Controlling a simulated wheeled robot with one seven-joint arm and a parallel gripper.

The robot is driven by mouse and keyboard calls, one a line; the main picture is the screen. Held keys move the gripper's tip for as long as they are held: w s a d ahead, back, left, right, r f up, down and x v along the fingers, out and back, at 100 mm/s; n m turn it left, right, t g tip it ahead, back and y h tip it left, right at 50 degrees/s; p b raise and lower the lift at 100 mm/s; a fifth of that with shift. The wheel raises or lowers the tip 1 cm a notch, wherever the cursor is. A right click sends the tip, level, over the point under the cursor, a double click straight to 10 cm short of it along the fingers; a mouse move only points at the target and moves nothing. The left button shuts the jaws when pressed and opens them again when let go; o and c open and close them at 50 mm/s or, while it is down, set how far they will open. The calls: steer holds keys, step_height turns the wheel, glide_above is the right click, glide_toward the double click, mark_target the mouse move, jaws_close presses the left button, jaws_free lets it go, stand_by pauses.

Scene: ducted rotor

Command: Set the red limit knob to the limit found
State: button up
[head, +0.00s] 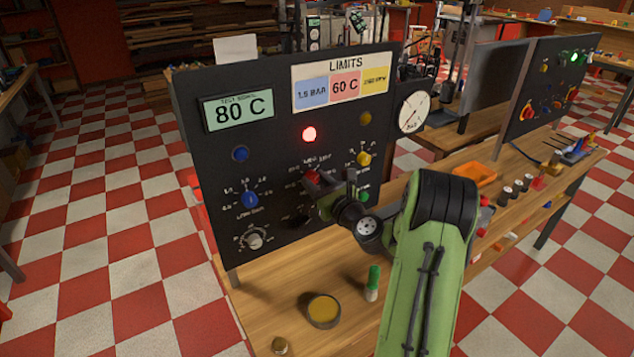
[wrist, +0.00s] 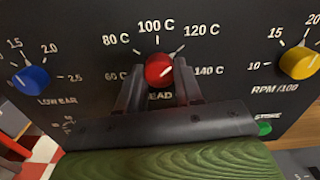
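The red limit knob (wrist: 159,70) is on the dark panel, inside a scale marked from 60 C to 140 C. Its white pointer line aims up and right, toward the 120 C mark. In the head view the knob (head: 311,177) is partly behind my gripper. My gripper (wrist: 160,82) is open, with one finger on each side of the knob; contact does not show. The LIMITS card (head: 345,84) reads 1.5 BAR on blue, 60 C on red and a yellow RPM field. The signal display (head: 239,108) reads 80 C. A red lamp (head: 309,134) is lit.
A blue knob (wrist: 30,78) is left of the red knob and a yellow knob (wrist: 299,63) is right of it. A green button (wrist: 264,128) is lower right. A yellow-topped round object (head: 323,310) and a green-capped item (head: 372,283) stand on the bench.

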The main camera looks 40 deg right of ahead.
steer(key=c, duration=0.4)
steer(key=shift+c, duration=0.2)
steer(key=shift+n, duration=0.3)
steer(key=n+b, duration=0.3)
steer(key=n, duration=0.1)
steer(key=shift+f+n, duration=0.15)
steer(key=shift+n, duration=0.15)
steer(key=n+b, duration=0.3)
steer(key=n, duration=0.1)
steer(key=n+b, duration=0.4)
steer(key=n, duration=0.2)
steer(key=n+b, duration=0.4)
steer(key=shift+n+b, duration=0.3)
steer(key=shift+n, duration=0.1)
